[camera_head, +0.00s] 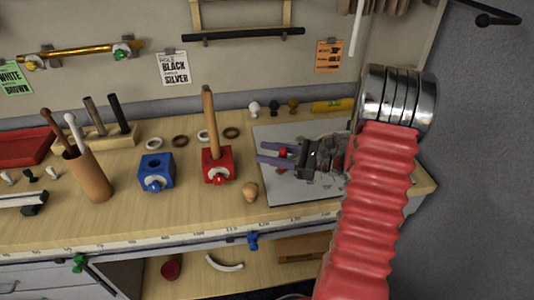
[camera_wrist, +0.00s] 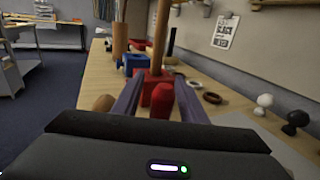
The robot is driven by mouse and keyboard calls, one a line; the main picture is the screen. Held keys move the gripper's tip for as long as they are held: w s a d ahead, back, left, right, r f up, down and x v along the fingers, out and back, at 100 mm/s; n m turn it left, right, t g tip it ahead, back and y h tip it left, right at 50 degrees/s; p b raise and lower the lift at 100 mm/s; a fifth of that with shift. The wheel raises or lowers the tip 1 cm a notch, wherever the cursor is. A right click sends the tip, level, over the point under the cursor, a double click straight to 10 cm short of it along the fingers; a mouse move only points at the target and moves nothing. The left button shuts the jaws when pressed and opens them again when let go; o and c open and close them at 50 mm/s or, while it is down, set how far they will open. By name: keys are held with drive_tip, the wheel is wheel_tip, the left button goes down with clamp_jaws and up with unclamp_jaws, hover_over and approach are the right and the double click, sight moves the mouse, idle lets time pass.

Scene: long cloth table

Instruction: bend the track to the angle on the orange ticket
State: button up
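The orange ticket (camera_head: 329,55) hangs on the wall at the back right; its print is too small to read. A grey plate (camera_head: 290,190) lies on the bench's right part, partly hidden by my arm. My gripper (camera_head: 264,153) is over this plate, its two purple fingers pointing left. In the wrist view the fingers (camera_wrist: 158,78) stand apart, with a red knob (camera_wrist: 162,104) between them and gaps visible beside it. The red knob also shows in the head view (camera_head: 283,153). I cannot clearly make out the track; my gripper and arm cover much of the plate.
A red block (camera_head: 217,168) with an upright wooden pole stands left of the plate, beside a blue block (camera_head: 156,174). A small wooden knob (camera_head: 250,192) sits at the plate's left edge. Small knobs and a yellow tube (camera_head: 333,105) lie behind. A white curved piece (camera_head: 224,263) lies below.

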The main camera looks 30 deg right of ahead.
drive_tip(key=shift+d, duration=0.15)
drive_tip(key=v, duration=1.3)
drive_tip(key=shift+s+d, duration=0.25)
drive_tip(key=shift+w+d+f+n+g+y, duration=0.4)
drive_tip(key=shift+d+f+n+g+y, duration=0.2)
drive_tip(key=shift+n+g+y, duration=0.3)
drive_tip(key=shift+a, duration=0.1)
drive_tip(key=x, duration=1.3)
drive_tip(key=shift+w+a+f, duration=0.15)
drive_tip(key=shift+w+a, duration=0.05)
drive_tip(key=shift+w, duration=0.1)
drive_tip(key=shift+c, duration=0.2)
